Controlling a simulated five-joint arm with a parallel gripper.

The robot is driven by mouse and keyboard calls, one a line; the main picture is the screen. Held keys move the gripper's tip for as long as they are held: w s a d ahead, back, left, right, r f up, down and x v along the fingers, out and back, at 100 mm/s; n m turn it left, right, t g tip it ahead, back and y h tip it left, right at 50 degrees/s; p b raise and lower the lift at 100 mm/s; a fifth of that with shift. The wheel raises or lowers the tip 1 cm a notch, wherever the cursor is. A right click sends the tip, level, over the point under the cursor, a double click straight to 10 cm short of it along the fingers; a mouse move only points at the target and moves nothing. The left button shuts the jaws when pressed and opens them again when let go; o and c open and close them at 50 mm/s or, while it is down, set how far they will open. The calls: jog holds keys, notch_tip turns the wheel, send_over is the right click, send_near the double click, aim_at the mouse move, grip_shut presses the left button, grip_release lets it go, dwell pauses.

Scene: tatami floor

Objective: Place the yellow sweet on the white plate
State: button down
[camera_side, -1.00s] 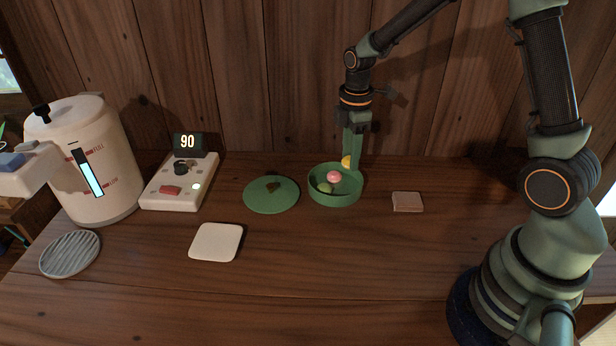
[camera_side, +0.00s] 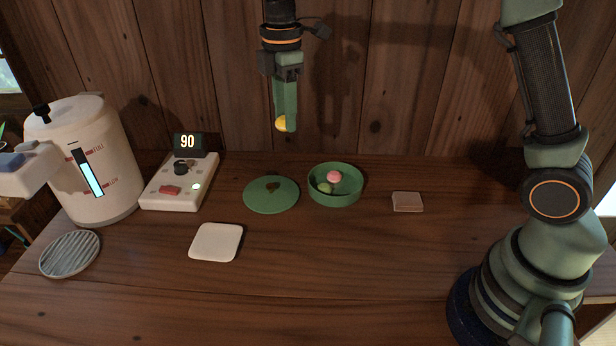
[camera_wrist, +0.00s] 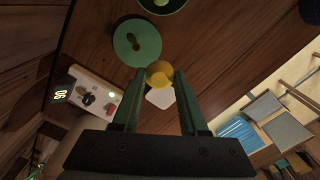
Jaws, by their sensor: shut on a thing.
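The yellow sweet (camera_side: 281,123) is held between the fingertips of my gripper (camera_side: 286,118), high above the table and above the green lid. In the wrist view the sweet (camera_wrist: 159,74) sits between the two finger ends of my gripper (camera_wrist: 160,80). The white plate (camera_side: 216,242) is a small rounded square lying flat on the table at front left, below and apart from the sweet. In the wrist view the plate (camera_wrist: 160,98) shows just beyond the sweet, partly hidden by it.
A green bowl (camera_side: 350,197) holds a pink sweet (camera_side: 334,176) and a green sweet (camera_side: 325,187). A green lid (camera_side: 271,196) lies beside it. A control box (camera_side: 180,183), a white kettle (camera_side: 97,165), a ribbed grey disc (camera_side: 70,254) and a small pinkish square (camera_side: 407,202) stand around. The front table is clear.

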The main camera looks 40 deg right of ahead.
jog(key=a+n, duration=0.3)
jog(key=a, duration=1.3)
send_over(230, 242)
notch_tip(230, 242, down, 15)
jog(key=shift+f, duration=2.4)
jog(key=shift+f, duration=0.1)
jog(key=shift+c, duration=2.2)
grip_release()
